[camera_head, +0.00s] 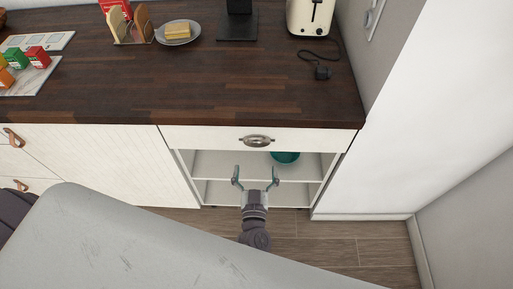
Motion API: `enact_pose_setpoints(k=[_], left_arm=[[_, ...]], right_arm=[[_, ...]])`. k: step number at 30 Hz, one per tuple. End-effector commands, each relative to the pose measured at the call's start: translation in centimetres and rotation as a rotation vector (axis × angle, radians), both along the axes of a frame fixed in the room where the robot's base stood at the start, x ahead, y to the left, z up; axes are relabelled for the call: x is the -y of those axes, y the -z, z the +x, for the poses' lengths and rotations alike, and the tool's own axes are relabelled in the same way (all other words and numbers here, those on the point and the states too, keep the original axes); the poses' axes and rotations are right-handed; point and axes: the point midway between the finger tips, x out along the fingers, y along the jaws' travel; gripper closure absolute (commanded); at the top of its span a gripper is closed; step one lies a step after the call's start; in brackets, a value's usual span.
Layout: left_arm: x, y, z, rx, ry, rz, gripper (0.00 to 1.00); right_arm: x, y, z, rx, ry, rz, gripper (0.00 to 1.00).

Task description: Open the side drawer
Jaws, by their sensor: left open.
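A white drawer (203,137) with a metal cup handle (257,141) sits under the wooden counter at the right end of the cabinet. Its front appears flush under the counter edge. My left gripper (256,174) is open and empty. Its two fingers point up in the picture, toward the handle, and show below it against the open shelves. The fingers appear apart from the handle. My right gripper is not in view.
Open shelves (217,163) below the drawer hold a teal bowl (285,157). The dark counter (190,85) carries a toaster (310,16), a plate (178,33) and several small boxes. A white wall (405,110) stands close on the right. Leather-handled cabinet fronts (110,155) are on the left.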

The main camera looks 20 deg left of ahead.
Motion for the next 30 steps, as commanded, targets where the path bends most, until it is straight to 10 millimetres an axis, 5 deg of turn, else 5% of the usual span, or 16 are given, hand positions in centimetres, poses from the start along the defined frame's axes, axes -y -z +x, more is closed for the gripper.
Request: enact_pose_setpoints(k=[6, 12, 24, 30], left_arm=[[-1.3, 0.3, 4.5, 0.002, 0.001, 0.001, 0.0], [-1.9, 0.2, 6.9, 0.001, 0.001, 0.0, 0.0], [-2.2, 0.1, 7.6, -0.002, 0.002, -0.001, 0.0], [-2.2, 0.1, 7.6, -0.002, 0.001, -0.001, 0.32]], right_arm=[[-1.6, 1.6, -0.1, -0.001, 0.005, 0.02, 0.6], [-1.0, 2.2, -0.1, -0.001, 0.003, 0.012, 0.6], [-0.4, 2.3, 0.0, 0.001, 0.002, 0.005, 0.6], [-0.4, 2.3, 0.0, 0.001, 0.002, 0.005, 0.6]])
